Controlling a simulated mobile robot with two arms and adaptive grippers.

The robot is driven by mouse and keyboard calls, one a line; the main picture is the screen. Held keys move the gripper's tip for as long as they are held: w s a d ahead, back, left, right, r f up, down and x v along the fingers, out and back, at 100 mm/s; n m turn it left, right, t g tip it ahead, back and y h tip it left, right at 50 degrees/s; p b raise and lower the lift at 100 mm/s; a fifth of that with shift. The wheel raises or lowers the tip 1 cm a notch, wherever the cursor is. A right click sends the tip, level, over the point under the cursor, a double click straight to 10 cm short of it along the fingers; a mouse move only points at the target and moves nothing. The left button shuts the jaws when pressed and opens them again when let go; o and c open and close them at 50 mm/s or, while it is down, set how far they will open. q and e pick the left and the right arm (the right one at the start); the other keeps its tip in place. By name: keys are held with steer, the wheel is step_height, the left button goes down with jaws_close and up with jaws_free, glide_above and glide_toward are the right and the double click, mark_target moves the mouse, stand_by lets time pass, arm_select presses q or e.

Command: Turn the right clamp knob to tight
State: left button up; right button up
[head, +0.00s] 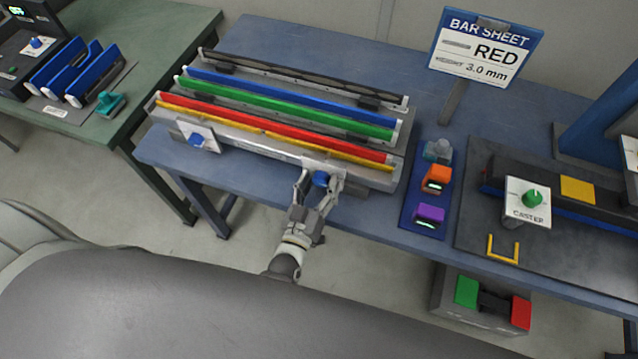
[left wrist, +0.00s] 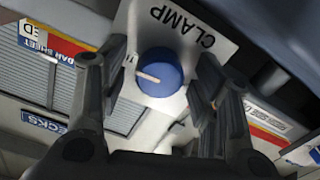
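The right clamp knob (head: 320,177) is a round blue knob on a white plate at the front right of the grey bar fixture (head: 372,176). In the left wrist view the same knob (left wrist: 160,75) sits below the word CLAMP, which appears upside down. Its white pointer line points left, toward a label partly hidden by a finger. My left gripper (head: 319,182) is open, with one finger on each side of the knob; gaps show between knob and fingers (left wrist: 160,98). A second blue knob (head: 196,140) is at the fixture's left end. My right gripper is not in view.
Red (head: 270,127), green (head: 290,108) and blue (head: 290,96) bars lie along the fixture. A BAR SHEET sign (head: 484,47) reads RED, 3.0 mm. A blue tray (head: 408,225) with small coloured devices stands to the right. The blue table's front edge (head: 380,236) runs below the fixture.

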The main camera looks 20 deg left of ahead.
arm_select(q)
steer(key=shift+s, duration=0.1)
steer(key=s, duration=1.2)
steer(key=shift+a, duration=0.25)
steer(key=shift+w, duration=0.1)
steer(key=s+f+m+g+h+b, duration=0.1)
steer(key=s+f+g, duration=0.2)
steer(key=f, duration=0.6)
steer(key=s+a+f+m+g+b, duration=0.1)
steer(key=s+f+m+g, duration=0.15)
steer(key=f, duration=0.65)
steer(key=s+f+m+g+h+b, duration=0.1)
steer(key=s+f+g, duration=0.3)
steer(key=f, duration=0.6)
steer(key=s+a+f+g+y+b, duration=0.1)
steer(key=s+a+f+g, duration=0.2)
steer(key=s+f, duration=0.3)
steer(key=s+a+f+g+y+b, duration=0.1)
steer(key=s+a+f+g, duration=0.3)
steer(key=s, duration=0.6)
step_height(320, 180, down, 3)
steer(key=shift+s+a+r+m+y, duration=0.15)
steer(key=shift+a+m+y, duration=0.25)
steer(key=shift+a, duration=0.55)
